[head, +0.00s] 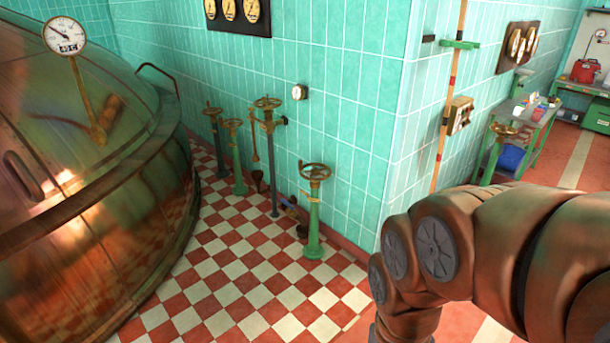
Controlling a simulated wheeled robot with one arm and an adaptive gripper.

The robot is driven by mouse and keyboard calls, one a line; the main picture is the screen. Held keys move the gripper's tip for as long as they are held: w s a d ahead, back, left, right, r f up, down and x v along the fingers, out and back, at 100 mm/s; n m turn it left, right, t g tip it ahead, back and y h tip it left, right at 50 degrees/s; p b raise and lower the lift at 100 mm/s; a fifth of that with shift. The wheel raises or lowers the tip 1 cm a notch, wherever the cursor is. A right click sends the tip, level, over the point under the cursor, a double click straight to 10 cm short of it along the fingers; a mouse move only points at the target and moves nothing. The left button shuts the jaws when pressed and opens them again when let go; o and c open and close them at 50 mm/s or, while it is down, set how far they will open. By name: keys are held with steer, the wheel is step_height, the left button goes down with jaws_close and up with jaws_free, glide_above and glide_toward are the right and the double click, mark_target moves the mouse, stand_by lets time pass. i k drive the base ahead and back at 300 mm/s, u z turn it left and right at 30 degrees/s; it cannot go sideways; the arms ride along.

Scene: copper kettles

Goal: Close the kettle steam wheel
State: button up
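A large copper kettle (70,190) with a round temperature dial (64,36) fills the left side of the head view. Several brass handwheels on upright stands are to its right, along the tiled wall. The nearest handwheel (315,172) tops a green pedestal (313,225). Farther back are a wheel on a tall dark post (267,103), a wheel on a green stand (232,123) and a wheel on a dark stand (213,110). I cannot tell which one is the kettle steam wheel. My arm shows at lower right; my gripper is out of view.
Another brass wheel (505,130) stands past the wall corner, near a green workbench (525,120). Gauge panels hang on the walls. The red and white checkered floor (245,280) is open between kettle and nearest pedestal. The wall corner juts out beside my arm.

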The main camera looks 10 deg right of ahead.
mark_target(314, 173)
steer(key=z, duration=0.45)
steer(key=i, duration=1.6)
steer(key=u, duration=1)
steer(key=i, duration=0.85)
steer(key=u, duration=0.95)
